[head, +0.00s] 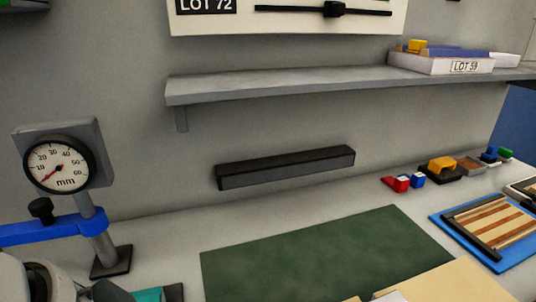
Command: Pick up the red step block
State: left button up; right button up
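A small red block (397,184) lies on the bench toward the right, near the wall. A small blue and white piece (418,179) sits right beside it; whether they touch is unclear. The red block's step shape is too small to make out well. A pale grey part of my arm shows at the lower left corner. No fingertips of my left or right gripper can be made out, and nothing is near the red block from my arms.
A dial gauge (60,166) on a post with a blue arm (40,231) stands at left. A green mat (320,255) covers the middle. A black bar (285,167) is on the wall under a shelf (300,85). A blue tray (446,225) lies at right, with small blocks behind.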

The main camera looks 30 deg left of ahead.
aim_at(400, 184)
jog(key=i+l+u, duration=0.15)
jog(key=i+l, duration=0.3)
jog(key=i+l+u, duration=0.2)
jog(key=i+l, duration=0.3)
jog(key=i+l+u, duration=0.15)
jog(key=i+l, duration=0.35)
jog(key=i+l+u, duration=0.2)
jog(key=i+l, duration=0.2)
jog(key=l, duration=0.3)
